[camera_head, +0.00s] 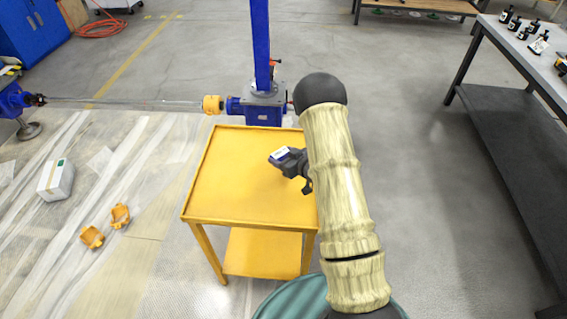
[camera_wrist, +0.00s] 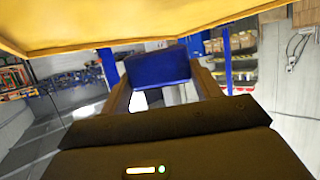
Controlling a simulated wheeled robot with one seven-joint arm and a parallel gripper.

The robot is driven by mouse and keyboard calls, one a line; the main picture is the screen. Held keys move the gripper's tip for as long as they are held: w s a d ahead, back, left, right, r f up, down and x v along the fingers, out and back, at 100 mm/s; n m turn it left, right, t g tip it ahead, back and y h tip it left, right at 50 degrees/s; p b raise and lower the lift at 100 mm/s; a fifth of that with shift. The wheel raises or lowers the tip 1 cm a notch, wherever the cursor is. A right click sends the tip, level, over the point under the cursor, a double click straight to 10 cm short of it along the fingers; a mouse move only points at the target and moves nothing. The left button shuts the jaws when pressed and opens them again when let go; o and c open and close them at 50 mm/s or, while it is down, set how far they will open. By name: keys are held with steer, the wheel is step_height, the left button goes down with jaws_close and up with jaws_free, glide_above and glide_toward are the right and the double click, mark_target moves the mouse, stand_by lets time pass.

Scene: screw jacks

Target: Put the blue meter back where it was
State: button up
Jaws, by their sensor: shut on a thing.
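My gripper (camera_head: 293,162) is over the right part of the yellow cart's top (camera_head: 232,175), in the head view. It is shut on the blue meter (camera_head: 279,154), which shows a pale face and a dark blue edge at the fingertips. In the wrist view the blue meter (camera_wrist: 157,69) sits between the two fingers of my gripper (camera_wrist: 160,80) as a plain blue block. The yellow cart top (camera_wrist: 130,22) fills the upper edge of that view, close to the meter. I cannot tell whether the meter touches the cart top.
A blue screw jack (camera_head: 263,104) with a tall blue post (camera_head: 260,45) stands behind the cart. A yellow coupling (camera_head: 212,104) and a thin shaft (camera_head: 130,102) run left from it. A white box (camera_head: 55,179) and orange guards (camera_head: 92,237) lie left. A bench (camera_head: 520,55) stands right.

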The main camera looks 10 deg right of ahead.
steer(key=shift+f, duration=1.65)
steer(key=shift+w+f+b, duration=0.1)
steer(key=shift+f+b, duration=0.2)
steer(key=shift+f, duration=0.1)
steer(key=shift+a+f, duration=0.1)
steer(key=shift+f, duration=0.15)
steer(key=o, duration=1.2)
steer(key=shift+r, duration=0.1)
